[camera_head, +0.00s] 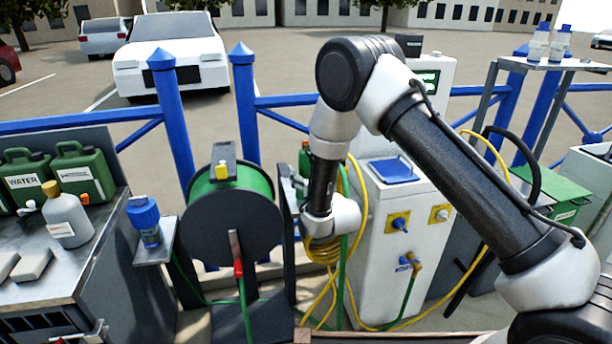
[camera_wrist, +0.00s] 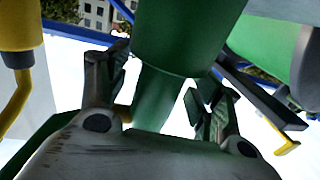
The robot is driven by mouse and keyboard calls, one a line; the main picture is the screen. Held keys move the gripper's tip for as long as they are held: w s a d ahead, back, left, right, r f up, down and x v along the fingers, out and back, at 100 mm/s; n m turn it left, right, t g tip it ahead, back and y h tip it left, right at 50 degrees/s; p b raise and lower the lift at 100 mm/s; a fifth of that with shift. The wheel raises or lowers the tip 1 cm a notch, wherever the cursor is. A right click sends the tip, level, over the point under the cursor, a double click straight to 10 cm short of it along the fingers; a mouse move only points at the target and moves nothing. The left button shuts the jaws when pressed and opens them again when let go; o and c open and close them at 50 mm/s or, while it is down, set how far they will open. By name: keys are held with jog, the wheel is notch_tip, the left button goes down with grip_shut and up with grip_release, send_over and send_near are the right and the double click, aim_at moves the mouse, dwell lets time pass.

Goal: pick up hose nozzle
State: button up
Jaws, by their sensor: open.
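A green body, which I take to be the hose nozzle (camera_wrist: 185,35), fills the upper middle of the wrist view. Its wide part narrows to a lower neck. My gripper (camera_wrist: 160,98) is open, with one finger on each side of that neck. I cannot tell whether either finger touches it. In the head view a small part of the green nozzle (camera_head: 304,158) shows beside the dark post, left of my arm. My gripper (camera_head: 298,188) is mostly hidden there by my wrist.
The hose reel (camera_head: 232,215) stands close left of my wrist. The white service pedestal (camera_head: 385,250) stands right of it, with yellow cable (camera_head: 322,250) hanging between. A blue railing (camera_head: 275,101) runs behind. A counter with green water cans (camera_head: 80,172) is at left.

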grip_shut()
jog(key=shift+r, duration=6.55)
